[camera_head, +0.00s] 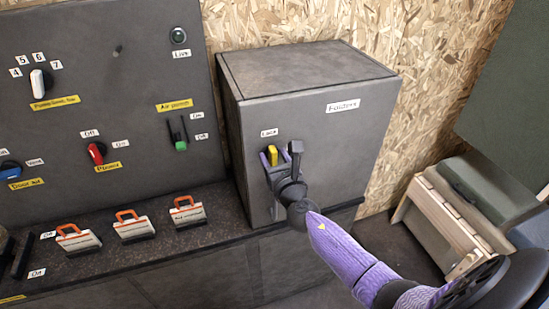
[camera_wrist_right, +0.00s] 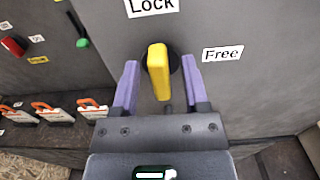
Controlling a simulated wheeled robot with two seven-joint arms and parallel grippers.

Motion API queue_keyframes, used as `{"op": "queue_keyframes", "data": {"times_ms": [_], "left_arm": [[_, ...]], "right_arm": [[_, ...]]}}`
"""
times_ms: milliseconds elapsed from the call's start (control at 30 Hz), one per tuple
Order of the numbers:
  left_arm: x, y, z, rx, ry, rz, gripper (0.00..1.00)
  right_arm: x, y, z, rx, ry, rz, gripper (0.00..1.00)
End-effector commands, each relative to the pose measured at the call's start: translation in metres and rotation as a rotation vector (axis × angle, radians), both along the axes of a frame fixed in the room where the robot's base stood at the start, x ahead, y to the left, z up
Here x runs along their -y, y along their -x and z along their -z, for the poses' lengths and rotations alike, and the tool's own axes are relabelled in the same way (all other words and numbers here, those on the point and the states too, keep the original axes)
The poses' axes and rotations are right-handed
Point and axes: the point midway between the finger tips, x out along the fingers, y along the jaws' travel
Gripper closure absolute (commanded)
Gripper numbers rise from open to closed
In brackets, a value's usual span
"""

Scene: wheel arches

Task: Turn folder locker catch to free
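The folder locker (camera_head: 308,130) is a dark grey box labelled "Folders" on the counter. Its yellow catch (camera_head: 272,155) sits on the front face below the "Lock" label (camera_head: 269,132). In the right wrist view the yellow catch (camera_wrist_right: 158,72) stands nearly upright, pointing towards "Lock" (camera_wrist_right: 150,6), with the "Free" label (camera_wrist_right: 222,54) to its right. My right gripper (camera_head: 280,160) is at the catch. Its purple fingers (camera_wrist_right: 160,88) are open on either side of the catch, with gaps showing. The gripper hides the "Free" label in the head view. My left gripper is not in view.
A grey panel with switches stands left, including a red handle (camera_head: 97,153) and a green-tipped lever (camera_head: 181,145). Several orange-handled tags (camera_head: 187,211) stand on the counter below. A wooden crate (camera_head: 440,222) is at the right.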

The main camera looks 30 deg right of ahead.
Motion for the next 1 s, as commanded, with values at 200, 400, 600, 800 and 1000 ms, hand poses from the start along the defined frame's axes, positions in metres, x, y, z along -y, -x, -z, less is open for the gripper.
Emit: {"op": "queue_keyframes", "data": {"times_ms": [200, 400, 600, 800, 1000], "left_arm": [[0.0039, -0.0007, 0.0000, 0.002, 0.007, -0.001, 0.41], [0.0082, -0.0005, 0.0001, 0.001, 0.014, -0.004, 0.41], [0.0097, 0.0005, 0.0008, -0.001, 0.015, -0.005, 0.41], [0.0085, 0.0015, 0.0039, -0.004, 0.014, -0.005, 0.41], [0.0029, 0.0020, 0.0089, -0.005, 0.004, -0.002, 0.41]], "right_arm": [[0.0000, 0.0002, 0.0000, 0.000, 0.000, 0.000, 0.90], [0.0000, 0.0003, -0.0001, 0.000, 0.000, 0.000, 1.00], [0.0001, 0.0003, 0.0001, 0.003, -0.012, 0.000, 1.00], [0.0007, 0.0004, 0.0005, 0.021, -0.083, 0.000, 1.00], [0.0017, 0.0006, 0.0013, 0.057, -0.233, 0.000, 1.00]]}}
